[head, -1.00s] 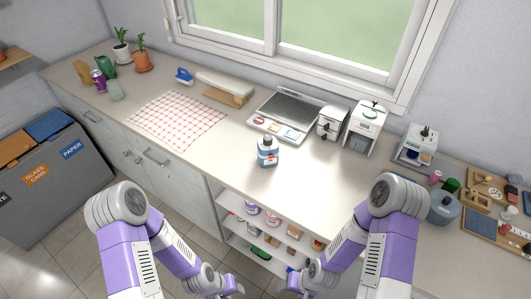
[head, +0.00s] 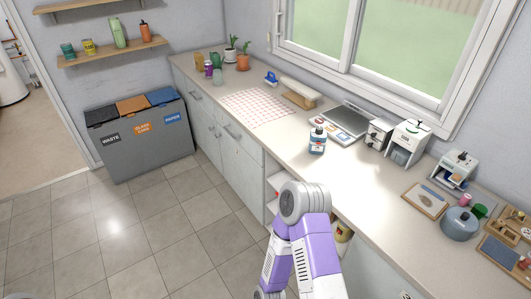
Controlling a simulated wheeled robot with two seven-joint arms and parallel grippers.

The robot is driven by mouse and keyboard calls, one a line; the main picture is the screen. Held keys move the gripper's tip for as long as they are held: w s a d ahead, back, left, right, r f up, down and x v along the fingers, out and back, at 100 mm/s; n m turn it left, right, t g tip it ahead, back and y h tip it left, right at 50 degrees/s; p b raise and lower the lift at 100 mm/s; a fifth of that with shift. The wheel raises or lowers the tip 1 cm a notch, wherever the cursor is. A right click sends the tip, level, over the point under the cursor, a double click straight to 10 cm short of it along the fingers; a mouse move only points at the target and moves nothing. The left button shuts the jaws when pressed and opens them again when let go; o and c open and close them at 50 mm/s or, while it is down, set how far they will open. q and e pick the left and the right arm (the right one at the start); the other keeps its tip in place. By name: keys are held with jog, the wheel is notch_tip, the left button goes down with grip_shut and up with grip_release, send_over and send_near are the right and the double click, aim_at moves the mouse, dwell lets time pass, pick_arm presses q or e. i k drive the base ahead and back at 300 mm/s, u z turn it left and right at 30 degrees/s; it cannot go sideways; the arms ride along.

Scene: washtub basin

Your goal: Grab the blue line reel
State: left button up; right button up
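I cannot make out a blue line reel for certain in the head view. A small blue object with a pale part (head: 271,78) lies at the back of the counter, too small to identify. Neither gripper shows in the head view. One of my arms comes up from the bottom centre, and its lower end drops out of the picture, so its gripper is hidden. It covers part of the counter front and lower shelves.
A counter (head: 290,145) runs along the window wall. It holds a blue bottle (head: 317,142), a scale (head: 345,122), small machines (head: 408,140) and a grey-blue pot (head: 460,223). Bins (head: 140,140) stand at left. The tiled floor (head: 150,235) is clear.

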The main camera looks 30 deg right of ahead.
aim_at(313, 148)
jog(key=u, duration=0.7)
jog(key=i, duration=0.45)
jog(key=z, duration=0.65)
jog(key=i, duration=1.25)
jog(key=z, duration=1.15)
